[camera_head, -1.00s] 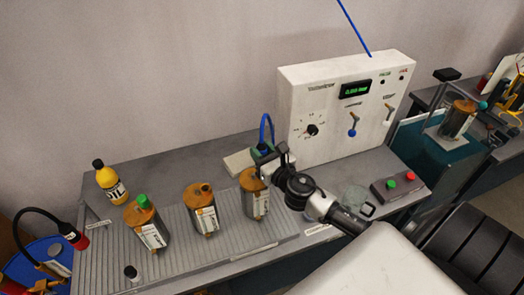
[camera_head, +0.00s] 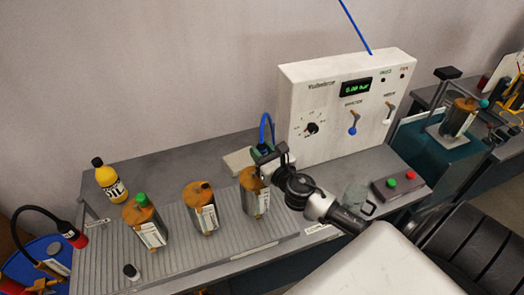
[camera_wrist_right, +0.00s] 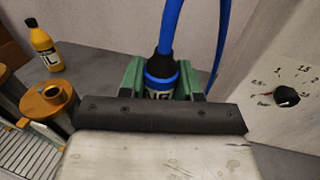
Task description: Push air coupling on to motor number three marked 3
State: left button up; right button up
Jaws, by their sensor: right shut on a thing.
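My right gripper (camera_head: 262,152) is shut on the air coupling, a black fitting with a blue band and blue hose. In the right wrist view the coupling (camera_wrist_right: 160,75) sits between the gripper's green fingers (camera_wrist_right: 160,82). The gripper is behind and above the rightmost motor (camera_head: 254,195). In the wrist view a motor with an open round port (camera_wrist_right: 47,103) is left of the coupling and apart from it. The middle motor (camera_head: 201,210) and the left, green-capped motor (camera_head: 147,228) also stand upright. The motor numbers are unreadable. My left gripper is out of view.
A white control box (camera_head: 310,90) rises close behind the gripper. A yellow oil bottle (camera_head: 112,186) stands back left. A button box (camera_head: 398,186) lies right.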

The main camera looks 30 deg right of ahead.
jog(key=shift+f+b, duration=1.15)
jog(key=shift+f, duration=0.3)
jog(key=o, duration=1)
jog(key=shift+o, duration=0.2)
jog(key=s+b, duration=0.3)
jog(key=s, duration=0.8)
jog(key=shift+w, duration=0.1)
